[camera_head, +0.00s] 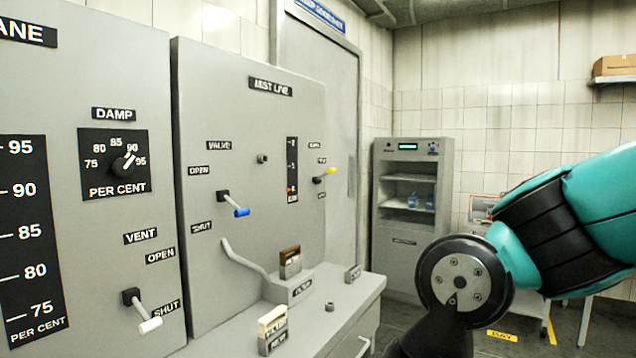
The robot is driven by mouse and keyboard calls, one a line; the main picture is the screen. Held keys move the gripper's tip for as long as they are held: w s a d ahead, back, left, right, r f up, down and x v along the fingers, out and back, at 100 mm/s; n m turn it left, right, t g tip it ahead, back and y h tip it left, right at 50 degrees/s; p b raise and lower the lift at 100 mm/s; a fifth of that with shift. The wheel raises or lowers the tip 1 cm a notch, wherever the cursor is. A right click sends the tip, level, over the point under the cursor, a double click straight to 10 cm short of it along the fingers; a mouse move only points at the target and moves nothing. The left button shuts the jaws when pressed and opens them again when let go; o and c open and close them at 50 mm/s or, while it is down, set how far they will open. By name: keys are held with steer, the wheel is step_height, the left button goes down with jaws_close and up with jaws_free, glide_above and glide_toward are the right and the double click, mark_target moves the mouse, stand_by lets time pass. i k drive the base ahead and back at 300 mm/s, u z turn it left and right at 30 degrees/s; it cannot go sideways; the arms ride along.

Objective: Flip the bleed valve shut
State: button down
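On the mist line panel (252,110), a small lever with a yellow handle (331,171) sits near the right edge. The small labels above and below it are too small to read surely; it may be the bleed valve. Its handle points right and slightly up, nearer the upper label. A blue-handled valve lever (241,212) sits left of it, between OPEN and SHUT labels, its handle tilted slightly down. My arm comes in from the right, in front of the panel and apart from both levers. My gripper's fingers are not visible.
A white-handled vent lever (149,325) and a damp dial (123,163) are on the left panel. A grey ledge (330,295) with small labelled blocks juts out below the mist line panel. A grey cabinet (409,240) stands behind. The space before the yellow lever looks clear.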

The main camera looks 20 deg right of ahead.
mark_target(326, 174)
steer(key=z, duration=0.5)
steer(key=i, duration=0.7)
steer(key=z, duration=0.55)
steer(key=i, duration=0.7)
steer(key=u, duration=0.95)
steer(key=i, duration=0.7)
steer(key=u, duration=0.75)
